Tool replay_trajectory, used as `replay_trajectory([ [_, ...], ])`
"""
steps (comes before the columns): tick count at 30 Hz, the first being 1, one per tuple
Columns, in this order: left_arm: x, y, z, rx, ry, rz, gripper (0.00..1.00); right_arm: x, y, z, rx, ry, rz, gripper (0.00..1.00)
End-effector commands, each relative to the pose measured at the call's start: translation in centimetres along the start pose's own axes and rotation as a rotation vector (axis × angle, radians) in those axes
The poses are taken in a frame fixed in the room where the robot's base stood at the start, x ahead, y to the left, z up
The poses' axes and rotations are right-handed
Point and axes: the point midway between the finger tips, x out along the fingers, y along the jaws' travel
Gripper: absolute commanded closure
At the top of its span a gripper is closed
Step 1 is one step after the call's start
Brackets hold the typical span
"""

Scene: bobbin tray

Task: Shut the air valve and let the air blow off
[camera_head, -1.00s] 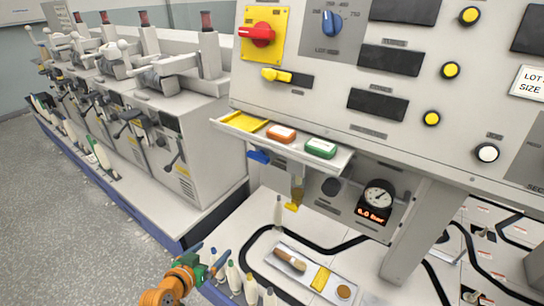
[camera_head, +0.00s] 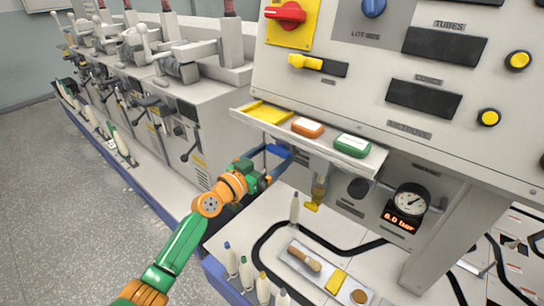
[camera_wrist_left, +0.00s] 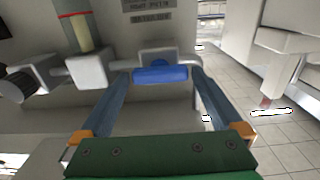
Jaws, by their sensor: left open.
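The blue air valve handle (camera_head: 279,151) sits under the left end of the tray on the grey cabinet. It also shows in the left wrist view (camera_wrist_left: 160,75), lying crosswise on a pale valve body. My left gripper (camera_head: 276,158) is open at the handle; in the left wrist view its blue-grey fingers (camera_wrist_left: 161,82) stand on either side of it, with visible gaps. A round pressure gauge (camera_head: 411,198) has a red display that appears to read 6.0 bar. My right gripper is not in view.
A narrow tray (camera_head: 372,161) with orange and green items juts out above the valve. A clear filter bowl (camera_head: 319,188) hangs right of the valve. A row of machines (camera_head: 150,110) fills the left.

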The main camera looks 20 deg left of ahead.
Motion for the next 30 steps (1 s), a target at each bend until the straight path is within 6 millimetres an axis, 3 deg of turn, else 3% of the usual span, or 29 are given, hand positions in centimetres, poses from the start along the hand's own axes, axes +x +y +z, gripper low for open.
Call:
replay_trajectory([
  [2, -0.01, 0.0, 0.02, 0.0, 0.0, 0.0, 0.03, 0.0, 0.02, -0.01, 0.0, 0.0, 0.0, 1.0],
  [9, -0.03, 0.01, 0.05, -0.001, -0.001, 0.0, 0.66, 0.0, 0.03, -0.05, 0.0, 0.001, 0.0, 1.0],
  [19, -0.04, 0.01, 0.12, -0.059, -0.002, 0.0, 0.66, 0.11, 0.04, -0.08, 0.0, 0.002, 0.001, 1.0],
  [30, -0.03, 0.06, 0.17, -0.355, -0.003, 0.001, 0.66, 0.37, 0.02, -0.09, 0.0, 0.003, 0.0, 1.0],
])
